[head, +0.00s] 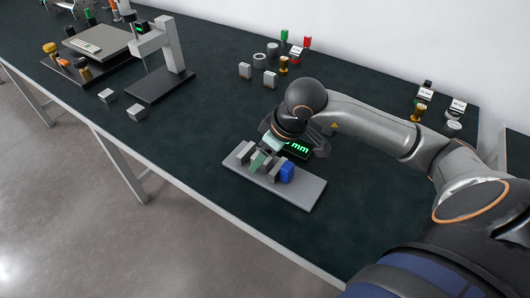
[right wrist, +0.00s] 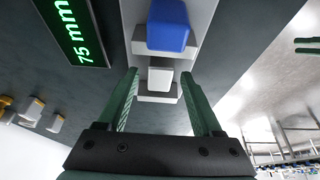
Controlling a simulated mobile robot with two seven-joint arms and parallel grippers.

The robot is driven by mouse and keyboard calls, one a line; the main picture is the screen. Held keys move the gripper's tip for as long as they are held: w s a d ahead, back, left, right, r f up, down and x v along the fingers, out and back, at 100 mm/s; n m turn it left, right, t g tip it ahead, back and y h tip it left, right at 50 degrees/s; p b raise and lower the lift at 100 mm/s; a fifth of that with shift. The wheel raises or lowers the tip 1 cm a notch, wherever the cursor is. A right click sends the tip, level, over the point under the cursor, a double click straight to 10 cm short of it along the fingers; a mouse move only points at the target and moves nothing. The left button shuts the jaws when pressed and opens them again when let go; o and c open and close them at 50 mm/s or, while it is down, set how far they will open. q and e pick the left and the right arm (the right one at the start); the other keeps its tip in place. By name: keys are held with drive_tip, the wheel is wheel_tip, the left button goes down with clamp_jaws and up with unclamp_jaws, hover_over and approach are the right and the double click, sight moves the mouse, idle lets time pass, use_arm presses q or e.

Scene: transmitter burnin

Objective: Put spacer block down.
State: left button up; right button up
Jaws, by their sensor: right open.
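My right gripper (head: 265,162) reaches down over a light grey plate (head: 308,193) on the dark bench. In the right wrist view its two green fingers (right wrist: 160,75) are spread apart. A small pale grey block (right wrist: 160,79), likely the spacer block, sits between and just beyond the fingertips, with gaps visible at its sides. A blue block (head: 287,172) stands on the plate beside it and also shows in the right wrist view (right wrist: 168,26). Another grey block (head: 243,154) is at the plate's left end. The gripper partly hides the middle blocks. My left gripper is not seen.
A display (right wrist: 73,30) reading "75 mm" stands close behind the plate. A grey stand (head: 170,70) is at the back left, with two small blocks (head: 136,112) in front of it. Small parts (head: 270,79) line the rear.

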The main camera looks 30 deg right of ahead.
drive_tip(key=shift+r, duration=0.4)
drive_tip(key=p+v, duration=0.1)
drive_tip(key=v, duration=1)
drive_tip(key=shift+s+r, duration=0.2)
drive_tip(key=shift+s, duration=0.1)
drive_tip(key=shift+d, duration=0.1)
